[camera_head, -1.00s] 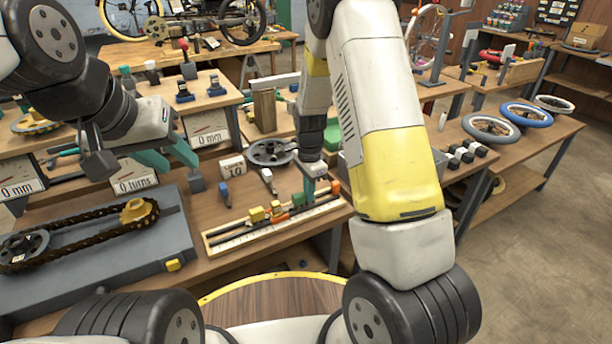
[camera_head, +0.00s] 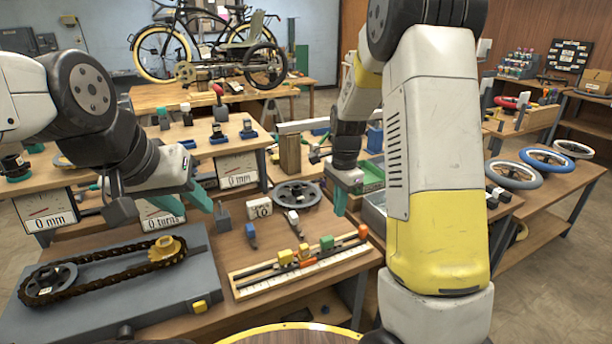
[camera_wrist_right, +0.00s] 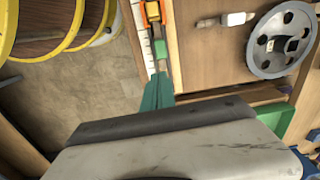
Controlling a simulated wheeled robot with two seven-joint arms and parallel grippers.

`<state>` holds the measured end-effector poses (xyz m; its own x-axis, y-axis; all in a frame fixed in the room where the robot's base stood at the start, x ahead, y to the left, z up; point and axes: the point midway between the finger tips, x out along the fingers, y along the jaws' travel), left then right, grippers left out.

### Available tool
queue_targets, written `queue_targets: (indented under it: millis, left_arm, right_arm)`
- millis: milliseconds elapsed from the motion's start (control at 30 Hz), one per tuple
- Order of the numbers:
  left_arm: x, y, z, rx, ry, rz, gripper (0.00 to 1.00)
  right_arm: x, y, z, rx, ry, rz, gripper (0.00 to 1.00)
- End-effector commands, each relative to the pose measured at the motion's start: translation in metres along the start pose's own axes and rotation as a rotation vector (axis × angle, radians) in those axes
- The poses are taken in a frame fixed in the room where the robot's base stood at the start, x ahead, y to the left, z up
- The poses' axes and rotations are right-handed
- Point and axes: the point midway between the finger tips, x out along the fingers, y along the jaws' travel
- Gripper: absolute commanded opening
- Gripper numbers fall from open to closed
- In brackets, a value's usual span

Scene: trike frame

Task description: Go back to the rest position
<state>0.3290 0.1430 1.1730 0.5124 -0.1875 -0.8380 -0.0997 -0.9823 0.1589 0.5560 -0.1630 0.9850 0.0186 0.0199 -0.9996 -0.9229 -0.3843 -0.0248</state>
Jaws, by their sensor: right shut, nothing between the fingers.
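My left gripper (camera_head: 199,212) hangs at the left in the head view, in front of the dial boxes and above the back of the chain-drive board. Its teal fingers are spread apart and hold nothing. My right gripper (camera_head: 340,212) points down behind the slider rail, near the green tray. Its teal fingers are together and empty; they also show in the right wrist view (camera_wrist_right: 158,92), close to a green slider block in the picture. Much of the right gripper is hidden by its own housing there.
The chain-drive board (camera_head: 120,305) lies at the front left. The slider rail (camera_head: 300,270) with coloured blocks lies at the front middle, a grey pulley wheel (camera_head: 295,194) behind it. Dial boxes (camera_head: 237,170) stand behind the left gripper. Wheels (camera_head: 513,175) lie on the right bench.

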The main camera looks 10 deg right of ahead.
Motion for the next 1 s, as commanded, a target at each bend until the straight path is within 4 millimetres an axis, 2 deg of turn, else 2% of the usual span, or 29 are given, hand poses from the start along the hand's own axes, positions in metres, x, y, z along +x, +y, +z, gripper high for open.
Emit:
queue_targets:
  millis: [167,300,500,600,800,1000]
  left_arm:
    - [0.000,0.000,0.000,0.000,0.000,0.000,0.36]
    - [0.000,0.000,0.000,0.000,0.000,0.000,0.36]
    - [0.000,0.000,0.000,0.000,0.000,0.000,0.36]
    - [0.000,0.000,0.000,0.000,0.000,0.000,0.36]
    - [0.000,0.000,0.000,0.000,0.000,0.000,0.36]
    - [0.000,0.000,0.000,0.000,0.000,0.000,0.36]
  right_arm:
    - [-0.061,0.026,0.017,-0.195,-0.023,-0.120,0.00]
    - [-0.108,0.057,0.036,-0.407,-0.005,-0.227,0.00]
    - [-0.159,0.111,0.065,-0.715,0.086,-0.359,0.00]
    - [-0.176,0.138,0.079,-0.864,0.159,-0.408,0.00]
    - [-0.190,0.181,0.100,-1.100,0.302,-0.453,0.00]
    - [-0.191,0.197,0.108,-1.197,0.368,-0.457,0.00]
